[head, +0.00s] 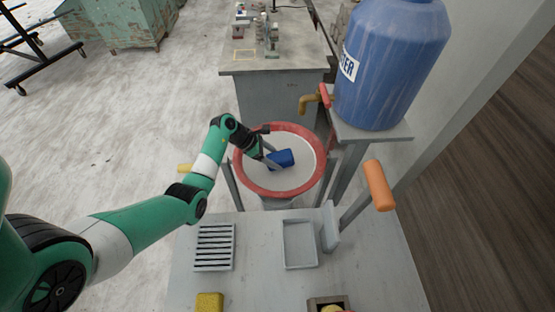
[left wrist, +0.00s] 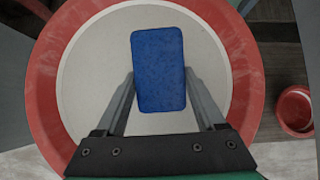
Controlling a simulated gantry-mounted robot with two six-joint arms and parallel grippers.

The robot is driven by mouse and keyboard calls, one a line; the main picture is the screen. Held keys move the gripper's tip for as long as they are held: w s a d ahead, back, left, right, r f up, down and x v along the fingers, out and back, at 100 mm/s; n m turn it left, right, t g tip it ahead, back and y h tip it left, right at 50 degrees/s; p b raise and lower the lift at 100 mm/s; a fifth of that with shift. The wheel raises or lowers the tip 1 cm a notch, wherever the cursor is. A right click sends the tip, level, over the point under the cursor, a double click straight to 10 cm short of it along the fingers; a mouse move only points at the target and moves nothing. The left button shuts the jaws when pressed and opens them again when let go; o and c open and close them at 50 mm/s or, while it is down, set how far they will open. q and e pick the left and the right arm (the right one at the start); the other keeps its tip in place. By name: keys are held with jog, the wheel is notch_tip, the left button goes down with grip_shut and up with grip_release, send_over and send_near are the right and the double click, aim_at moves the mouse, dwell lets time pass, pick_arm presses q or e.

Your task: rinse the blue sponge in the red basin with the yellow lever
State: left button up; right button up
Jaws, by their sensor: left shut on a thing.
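The blue sponge (head: 281,159) is inside the rim of the red basin (head: 322,162), over its pale interior. My left gripper (head: 268,158) is shut on the sponge. The left wrist view shows the sponge (left wrist: 158,65) between both fingers, with the red basin rim (left wrist: 42,100) around it. I cannot tell whether the sponge touches the pale surface below. A yellow lever end (head: 185,168) shows left of the basin, partly hidden by my left arm. My right gripper is not in view.
A blue water tank (head: 395,65) with a brass tap (head: 308,104) and red handle (head: 325,95) stands right of the basin. An orange handle (head: 378,185) rises nearer. The front table holds a slotted rack (head: 214,247), a shallow tray (head: 299,244) and a yellow sponge (head: 209,303).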

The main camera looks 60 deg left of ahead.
aim_at(272, 159)
pick_arm(q)
notch_tip(272, 159, up, 6)
jog(key=p, duration=0.5)
jog(key=shift+f, duration=0.15)
jog(key=shift+s+r+p, duration=0.15)
jog(key=shift+r+p, duration=0.2)
jog(key=shift+p, duration=0.2)
jog(key=shift+s+r+p, duration=0.25)
jog(key=shift+s+p, duration=0.05)
jog(key=shift+p, duration=0.1)
jog(key=shift+s, duration=0.3)
jog(key=shift+r, duration=0.1)
